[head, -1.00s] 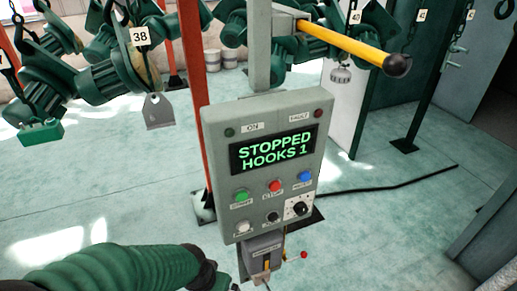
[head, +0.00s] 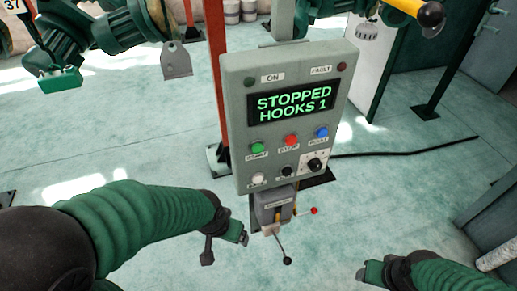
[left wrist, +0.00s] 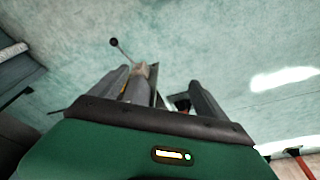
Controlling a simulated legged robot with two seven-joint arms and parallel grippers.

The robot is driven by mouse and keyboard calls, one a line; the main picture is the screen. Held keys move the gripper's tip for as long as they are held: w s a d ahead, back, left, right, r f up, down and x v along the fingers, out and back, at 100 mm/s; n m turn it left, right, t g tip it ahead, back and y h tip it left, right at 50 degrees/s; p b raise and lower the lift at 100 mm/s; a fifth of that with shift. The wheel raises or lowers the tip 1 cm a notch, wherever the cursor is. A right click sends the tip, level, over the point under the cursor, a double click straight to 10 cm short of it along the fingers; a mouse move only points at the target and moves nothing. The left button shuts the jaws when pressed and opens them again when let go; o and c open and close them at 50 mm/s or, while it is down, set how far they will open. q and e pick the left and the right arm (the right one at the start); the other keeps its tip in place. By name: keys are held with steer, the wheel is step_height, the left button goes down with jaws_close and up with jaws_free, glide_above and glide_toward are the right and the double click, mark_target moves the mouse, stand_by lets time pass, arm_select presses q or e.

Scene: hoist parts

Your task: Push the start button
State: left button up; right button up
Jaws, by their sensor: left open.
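The grey control panel (head: 243,170) stands upright in the middle of the head view. Its screen (head: 292,104) reads "STOPPED HOOKS 1". The green start button (head: 257,147) is at the left of the upper button row, beside a red stop button (head: 291,140) and a blue button (head: 321,132). My left gripper (head: 226,248) is open and empty, below and left of the panel, apart from the start button. In the left wrist view its two fingers (left wrist: 165,92) are spread. My right gripper (head: 368,275) is at the lower right; its jaws are too unclear to judge.
A lever box (head: 272,205) with a black-knobbed lever (head: 287,260) hangs below the panel. A red post (head: 216,70) stands behind it. Green hoists (head: 125,28) hang at the upper left. A black cable (head: 410,149) runs along the floor. Open floor lies left.

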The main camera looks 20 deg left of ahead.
arm_select(q)
jaws_close()
stand_by(0.4)
stand_by(1.0)
